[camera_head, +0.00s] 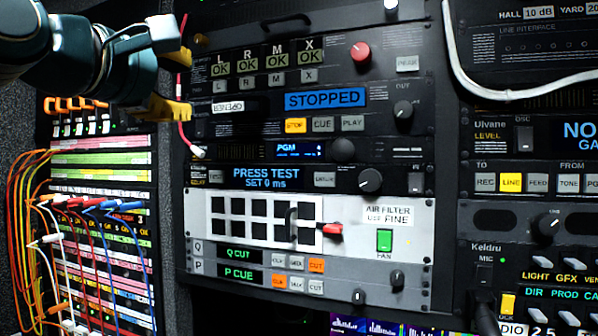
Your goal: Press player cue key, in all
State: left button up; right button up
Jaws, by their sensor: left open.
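The player (250,127) is a dark rack unit with a blue display (325,98) reading STOPPED. Under the display sit three keys: a lit orange STOP key (295,125), a grey CUE key (323,124) and a grey PLAY key (352,123). My right gripper is out of view.
A patch bay (100,185) with many coloured cables fills the left. A red and white cable (182,132) hangs beside the gripper. Above the player is a panel with a red knob (360,51); below are a PRESS TEST unit (265,178) and a fan panel (384,240).

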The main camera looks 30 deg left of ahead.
aim_at(319, 125)
jog(key=k+l, duration=0.1)
jog(key=k, duration=0.9)
